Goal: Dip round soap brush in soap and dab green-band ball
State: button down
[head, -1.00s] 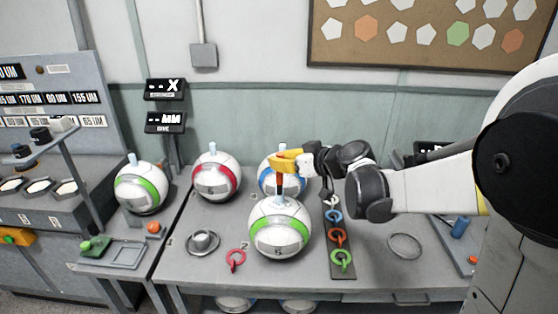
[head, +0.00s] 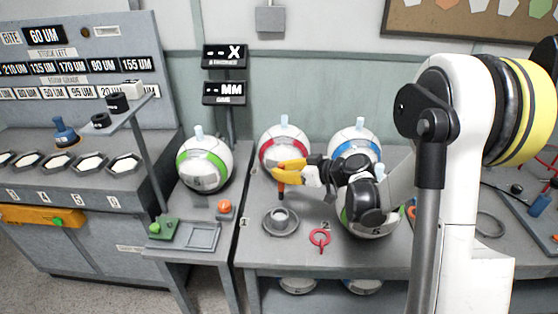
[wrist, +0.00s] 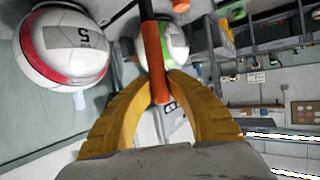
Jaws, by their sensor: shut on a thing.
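My gripper (head: 278,172) has yellow fingers shut on an orange-handled tool (head: 281,188) with a dark shaft. It hangs roughly upright in front of the red-band ball; its working end is not clear, so I cannot tell if it is round. The handle also shows between the fingers in the wrist view (wrist: 155,62). A green-band ball (head: 203,165) sits on the left stand. Another green-band ball (head: 370,231), marked 5, is mostly hidden behind my arm. A grey cup on a saucer (head: 281,229) stands below and in front of the tool; its contents are not clear.
The red-band ball (head: 285,147) and blue-band ball (head: 354,145) stand at the back. A red ring (head: 319,238) lies near the front edge. A post with a shelf (head: 143,135) stands left of the left stand. A narrow gap separates the two tables.

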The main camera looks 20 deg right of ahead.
aim_at(279, 186)
jog(key=shift+w+a+f, duration=0.1)
jog(key=shift+a+f, duration=0.15)
jog(key=shift+f, duration=0.2)
jog(key=shift+d+f+b, duration=0.15)
jog(key=shift+f+b, duration=0.45)
notch_tip(279, 186, down, 4)
jog(key=b, duration=0.3)
jog(key=shift+f, duration=2.1)
jog(key=shift+r+p, duration=3)
jog(key=shift+r, duration=1.45)
